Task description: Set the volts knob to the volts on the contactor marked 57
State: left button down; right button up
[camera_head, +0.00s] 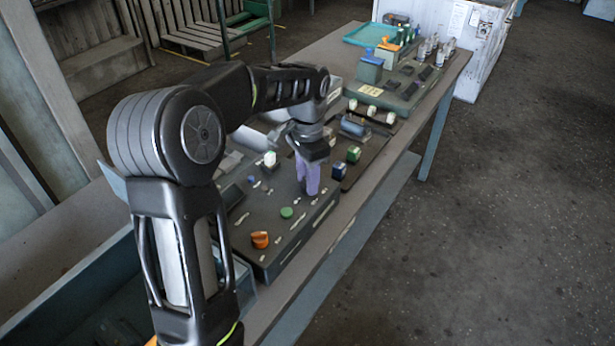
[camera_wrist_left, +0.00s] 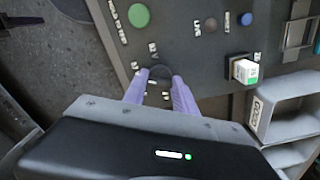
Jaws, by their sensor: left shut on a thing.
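My left gripper (camera_head: 309,188) points down at the dark control panel (camera_head: 262,258) on the bench. Its purple fingers are shut on a dark round knob (camera_wrist_left: 160,72), which shows between the fingertips (camera_wrist_left: 159,84) in the left wrist view. Small white marks surround this knob, too blurred to read; I take it as the volts knob. In the head view the fingers hide it. Small blue and green blocks (camera_head: 353,154) stand beside the panel. I cannot read a 57 on anything. My right gripper is not in view.
The panel also carries a green button (camera_head: 286,212), an orange knob (camera_head: 260,239) and a white-topped part (camera_head: 270,158), which also shows in the left wrist view (camera_wrist_left: 246,71). Farther along the bench are another board (camera_head: 405,95) and a teal tray (camera_head: 365,35). Open floor lies right.

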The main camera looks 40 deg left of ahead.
pick_arm(q)
jog(key=shift+m, duration=0.3)
jog(key=c, duration=1)
grip_release()
jog(key=shift+r, duration=0.15)
notch_tip(320, 180, up, 8)
jog(key=shift+f+b, duration=0.25)
jog(key=shift+b, duration=0.05)
